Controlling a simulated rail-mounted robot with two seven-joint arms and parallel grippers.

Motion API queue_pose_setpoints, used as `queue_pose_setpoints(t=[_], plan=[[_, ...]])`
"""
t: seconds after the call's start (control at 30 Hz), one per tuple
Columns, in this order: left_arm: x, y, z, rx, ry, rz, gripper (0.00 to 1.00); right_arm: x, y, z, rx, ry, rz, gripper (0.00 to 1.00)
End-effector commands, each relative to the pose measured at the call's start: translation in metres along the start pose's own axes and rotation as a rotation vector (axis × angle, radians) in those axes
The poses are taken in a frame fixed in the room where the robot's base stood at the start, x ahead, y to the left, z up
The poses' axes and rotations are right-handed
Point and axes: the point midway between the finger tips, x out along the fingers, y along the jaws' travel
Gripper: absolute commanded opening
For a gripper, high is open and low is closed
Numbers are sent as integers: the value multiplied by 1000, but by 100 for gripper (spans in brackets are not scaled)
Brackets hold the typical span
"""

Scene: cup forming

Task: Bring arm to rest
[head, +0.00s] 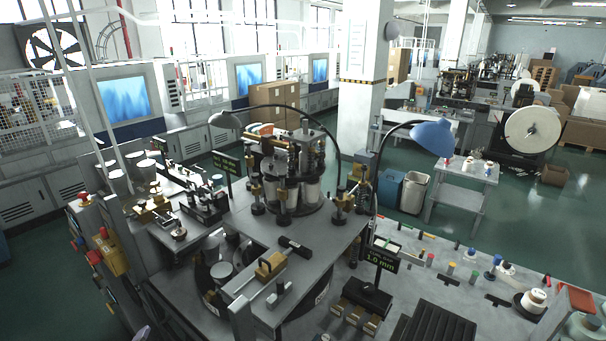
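Neither of my grippers can be made out in the head view, and no arm of mine clearly shows. The cup forming machine (335,232) fills the middle of the view, with a grey metal top. A round turret (288,190) with metal cylinders stands toward its back. A lower round station with several cylinders (222,270) sits in an opening at the front left. I cannot tell whether either gripper holds anything.
A blue lamp (433,137) and a grey lamp (225,120) arch over the machine on thin curved arms. A small display (382,258) stands at the right. A bench with small coloured parts (455,272) extends right. A white cart (463,185) stands behind it on open green floor.

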Motion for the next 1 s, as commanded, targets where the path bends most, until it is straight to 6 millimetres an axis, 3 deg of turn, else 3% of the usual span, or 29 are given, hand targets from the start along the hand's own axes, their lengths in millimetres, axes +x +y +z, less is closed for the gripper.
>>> queue_pose_setpoints(t=[0.13,0.4,0.6,0.8,1.0], plan=[[-50,-1,-20,-160,-159,75,61,-5,0,-2,0,0,0,43],[-197,46,-35,-416,-349,400,61,-34,2,-11,-5,0,4,43],[-282,68,-33,-575,-382,538,61,-58,4,-18,-9,-1,7,43],[-340,106,-3,-641,-546,647,61,-76,5,-24,-10,-2,7,43],[-376,127,15,-642,-639,711,61,-84,5,-26,-8,-2,6,43]])
